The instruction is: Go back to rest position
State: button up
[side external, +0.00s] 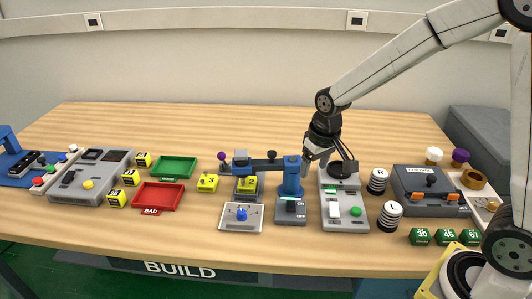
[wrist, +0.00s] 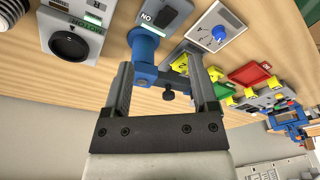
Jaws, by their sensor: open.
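My gripper (side external: 318,158) hangs from my arm above the right half of the table, just behind the white station and beside the blue post. In the wrist view my gripper (wrist: 160,90) shows two dark fingers spread apart with nothing between them that it holds. The blue post with a swing arm (side external: 290,178) stands just left of it; this blue post (wrist: 146,48) lies beyond the fingers in the wrist view. The white station (side external: 345,205) has a white switch and a green button, and its round dark part (wrist: 68,43) shows in the wrist view.
The wooden table (side external: 230,120) is clear along the back. A green tray (side external: 173,168) and a red tray (side external: 158,196) lie left, with yellow numbered blocks (side external: 207,182) nearby. Striped cylinders (side external: 377,181), a grey machine (side external: 430,190) and green number blocks (side external: 420,237) stand right.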

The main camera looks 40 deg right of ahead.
jog(key=s+f+n, duration=0.1)
jog(key=s+f, duration=0.1)
jog(key=s, duration=0.9)
jog(key=shift+s+a+f+t, duration=0.15)
jog(key=shift+a+f+t, duration=0.1)
jog(key=shift+f+t, duration=0.15)
